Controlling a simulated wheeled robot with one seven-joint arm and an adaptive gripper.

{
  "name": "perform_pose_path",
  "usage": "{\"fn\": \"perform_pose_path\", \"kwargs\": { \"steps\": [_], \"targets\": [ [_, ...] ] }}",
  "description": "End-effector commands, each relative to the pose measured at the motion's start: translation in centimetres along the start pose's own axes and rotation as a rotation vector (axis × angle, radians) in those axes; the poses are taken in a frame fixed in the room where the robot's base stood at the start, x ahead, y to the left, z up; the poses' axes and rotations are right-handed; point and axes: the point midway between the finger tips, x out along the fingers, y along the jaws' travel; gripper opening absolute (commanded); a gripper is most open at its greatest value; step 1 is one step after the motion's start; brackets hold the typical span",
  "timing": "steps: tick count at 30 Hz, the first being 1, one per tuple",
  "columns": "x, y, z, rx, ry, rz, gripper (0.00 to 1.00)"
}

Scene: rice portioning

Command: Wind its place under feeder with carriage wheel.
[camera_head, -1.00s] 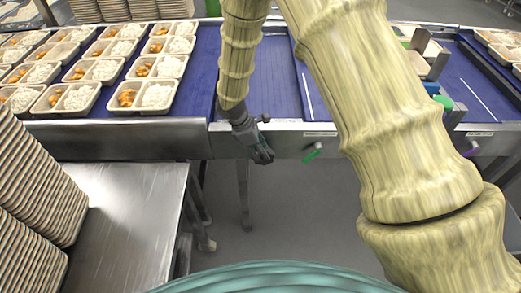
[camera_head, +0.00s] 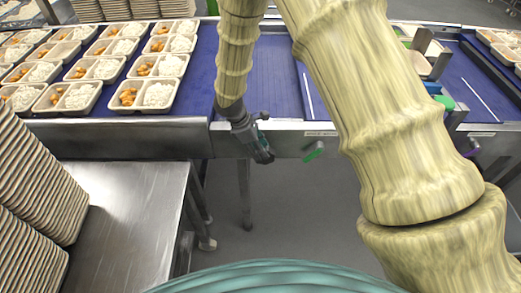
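My gripper (camera_head: 265,157) hangs at the front edge of the conveyor, pointing down and slightly right. Its fingers are small and dark, and I cannot tell whether they are open or holding anything. A green handle (camera_head: 314,152) sticks out below the front rail, a little right of my gripper and apart from it. A purple handle (camera_head: 471,151) shows farther right on the rail. I cannot make out which of these is the carriage wheel; part of the rail is hidden behind my gripper and arm. The feeder is not clearly identifiable; equipment with a green part (camera_head: 445,102) stands at right, partly behind my arm.
Two-compartment trays (camera_head: 145,95) with rice and orange food fill the blue belt (camera_head: 200,90) at left. The belt just right of my forearm is bare. Floor shows below the rail.

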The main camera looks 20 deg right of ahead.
Motion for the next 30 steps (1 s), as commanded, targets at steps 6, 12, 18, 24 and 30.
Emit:
{"fn": "perform_pose_path", "kwargs": {
  "steps": [6, 12, 18, 24, 30],
  "targets": [
    [-3.8, 0.1, 0.0, 0.002, 0.001, 0.004, 0.36],
    [-7.4, 0.1, 0.0, 0.002, 0.001, 0.003, 0.36],
    [-10.0, 0.1, 0.0, 0.001, 0.001, 0.002, 0.36],
    [-11.0, 0.0, 0.0, 0.001, 0.001, 0.0, 0.36],
    [-11.1, 0.0, 0.0, 0.001, 0.0, 0.0, 0.36]
  ]
}}
